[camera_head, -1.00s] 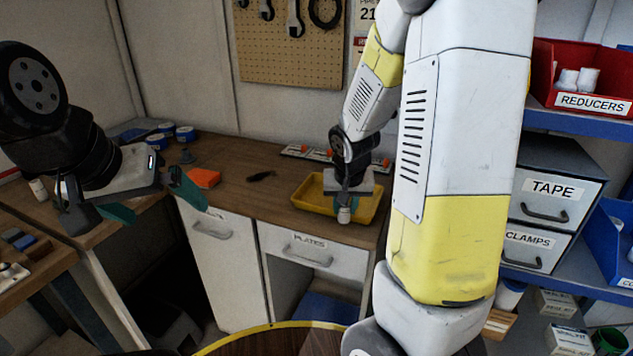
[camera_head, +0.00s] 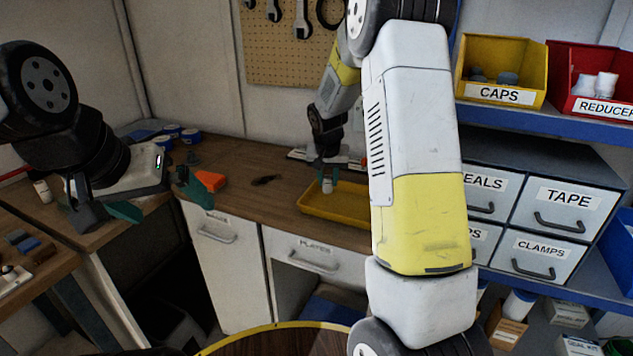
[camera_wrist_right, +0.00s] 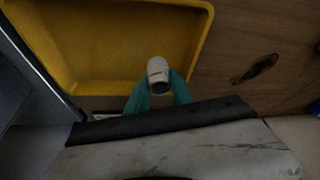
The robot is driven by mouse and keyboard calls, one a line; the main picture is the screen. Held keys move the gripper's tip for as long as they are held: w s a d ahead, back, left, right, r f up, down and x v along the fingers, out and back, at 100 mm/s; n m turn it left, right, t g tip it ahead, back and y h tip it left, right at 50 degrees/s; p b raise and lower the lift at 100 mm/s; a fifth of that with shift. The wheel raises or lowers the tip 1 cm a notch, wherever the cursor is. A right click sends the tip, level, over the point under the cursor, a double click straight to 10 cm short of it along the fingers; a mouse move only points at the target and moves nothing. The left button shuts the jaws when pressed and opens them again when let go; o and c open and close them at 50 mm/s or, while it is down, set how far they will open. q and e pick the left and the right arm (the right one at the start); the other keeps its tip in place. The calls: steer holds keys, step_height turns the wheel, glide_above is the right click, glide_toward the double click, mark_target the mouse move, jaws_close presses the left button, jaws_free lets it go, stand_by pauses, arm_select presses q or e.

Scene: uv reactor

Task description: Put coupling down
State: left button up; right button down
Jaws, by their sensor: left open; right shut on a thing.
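The coupling (camera_wrist_right: 158,70) is a small white cylinder with a dark open end, held between the green fingertips of my right gripper (camera_wrist_right: 158,90) in the right wrist view. In the head view the right gripper (camera_head: 328,180) is over the left part of the yellow tray (camera_head: 345,216), and the coupling (camera_head: 327,186) shows small between its fingers. In the wrist view the coupling overlaps the edge of the tray (camera_wrist_right: 205,40); its height above the tray is unclear. My left gripper (camera_head: 155,195) is open and empty, its green fingers apart in front of the bench.
The wooden bench (camera_head: 235,165) holds an orange block (camera_head: 211,181), a dark small object (camera_head: 265,180) and blue-and-white rolls (camera_head: 189,136). Labelled bins and drawers (camera_head: 545,205) stand at the right. My right arm hides part of the bench.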

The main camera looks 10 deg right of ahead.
mark_target(327, 188)
steer(key=shift+w+f, duration=0.15)
steer(key=shift+f, duration=1.65)
steer(key=shift+f, duration=0.15)
steer(key=c, duration=1.1)
jaws_free()
